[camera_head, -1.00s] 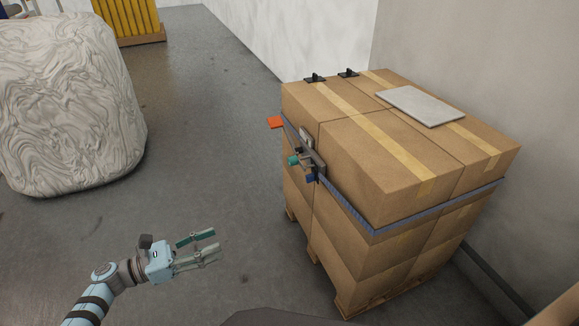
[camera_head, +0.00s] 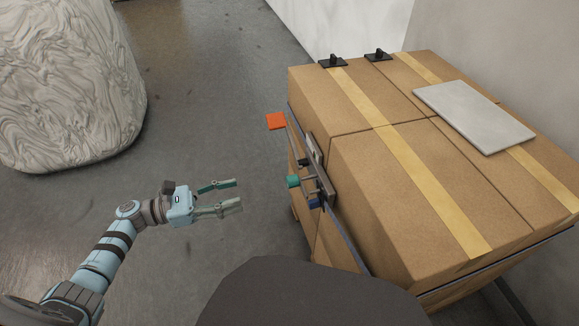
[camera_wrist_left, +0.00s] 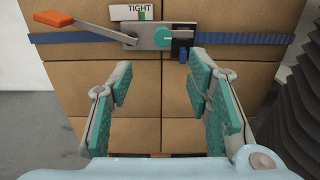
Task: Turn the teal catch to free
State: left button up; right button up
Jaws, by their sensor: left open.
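The teal catch (camera_head: 293,182) sticks out from a grey metal ratchet plate (camera_head: 318,174) on the side of the stacked boxes. In the left wrist view the teal catch (camera_wrist_left: 163,37) is a round knob with a short bar pointing right, below a white label reading TIGHT (camera_wrist_left: 142,13). An orange-ended lever (camera_head: 276,121) extends from the plate; its orange end (camera_wrist_left: 54,19) is at upper left in the wrist view. My left gripper (camera_head: 240,194) is open and empty, left of the catch and apart from it. Its teal-padded fingers (camera_wrist_left: 165,85) sit below the catch in the wrist view. My right gripper is not in view.
Cardboard boxes (camera_head: 400,170) are stacked with a blue strap (camera_wrist_left: 80,38) around them. A grey slab (camera_head: 475,115) and black brackets (camera_head: 333,61) lie on top. Grey floor (camera_head: 215,110) between is clear.

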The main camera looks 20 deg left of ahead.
aim_at(287, 182)
pick_arm(q)
jog(key=x, duration=1.4)
jog(key=shift+s+d+r+b, duration=0.15)
jog(key=shift+s+b, duration=0.1)
jog(key=shift+b, duration=0.15)
jog(key=shift+c, duration=0.5)
grip_shut()
